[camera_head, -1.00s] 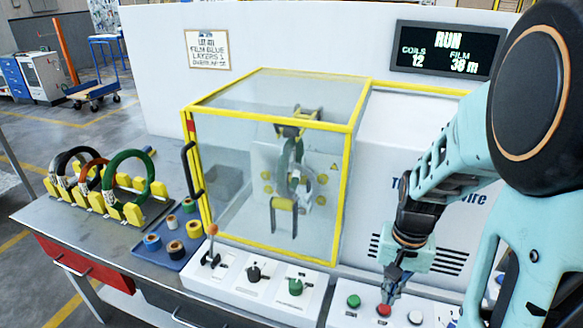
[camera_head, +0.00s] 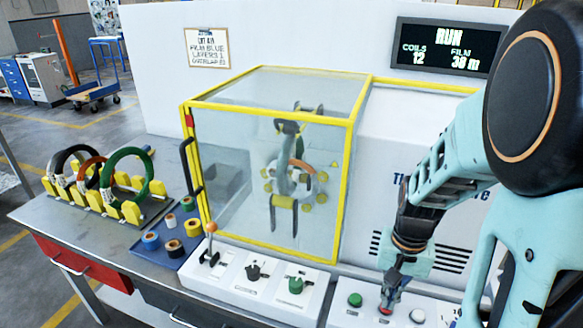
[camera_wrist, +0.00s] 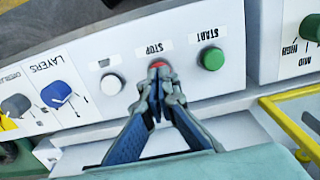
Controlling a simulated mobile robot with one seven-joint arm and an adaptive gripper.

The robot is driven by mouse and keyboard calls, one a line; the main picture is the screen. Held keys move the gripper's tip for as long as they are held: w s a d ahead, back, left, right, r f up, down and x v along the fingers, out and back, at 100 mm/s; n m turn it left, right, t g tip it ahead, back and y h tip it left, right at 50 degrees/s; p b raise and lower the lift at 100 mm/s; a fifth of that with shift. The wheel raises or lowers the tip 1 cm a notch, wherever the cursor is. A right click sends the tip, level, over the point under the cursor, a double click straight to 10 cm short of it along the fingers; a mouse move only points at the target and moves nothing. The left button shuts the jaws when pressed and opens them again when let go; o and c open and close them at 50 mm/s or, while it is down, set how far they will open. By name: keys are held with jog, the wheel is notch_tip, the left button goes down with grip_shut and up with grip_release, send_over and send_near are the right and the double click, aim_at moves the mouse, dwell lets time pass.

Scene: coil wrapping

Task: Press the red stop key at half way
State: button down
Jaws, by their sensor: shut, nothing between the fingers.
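The red stop key (camera_wrist: 159,64) sits under the STOP label in the wrist view, between the green start key (camera_wrist: 212,58) and a white key (camera_wrist: 111,84). My gripper (camera_wrist: 160,88) is shut and empty, its fingertips at the red key and hiding its near part. Whether they touch it I cannot tell. In the head view my gripper (camera_head: 388,300) points down at the red key (camera_head: 385,310), mostly covered. Behind the clear guard (camera_head: 270,165), a coil (camera_head: 285,175) sits in the wrapping ring, partly wrapped as far as I can see. The display (camera_head: 448,48) reads RUN, coils 12, film about 38 m.
A panel with a lever (camera_head: 211,240) and knobs (camera_head: 295,285) stands left of the keys. A blue tray (camera_head: 165,250) with several tape rolls and a yellow rack (camera_head: 130,212) of coils lie further left. A sign (camera_head: 207,47) hangs on the wall.

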jog(key=shift+f, duration=0.45)
jog(key=shift+r, duration=0.1)
notch_tip(320, 180, up, 6)
jog(key=p, duration=0.4)
jog(key=shift+r+p, duration=0.1)
jog(key=shift+p, duration=0.3)
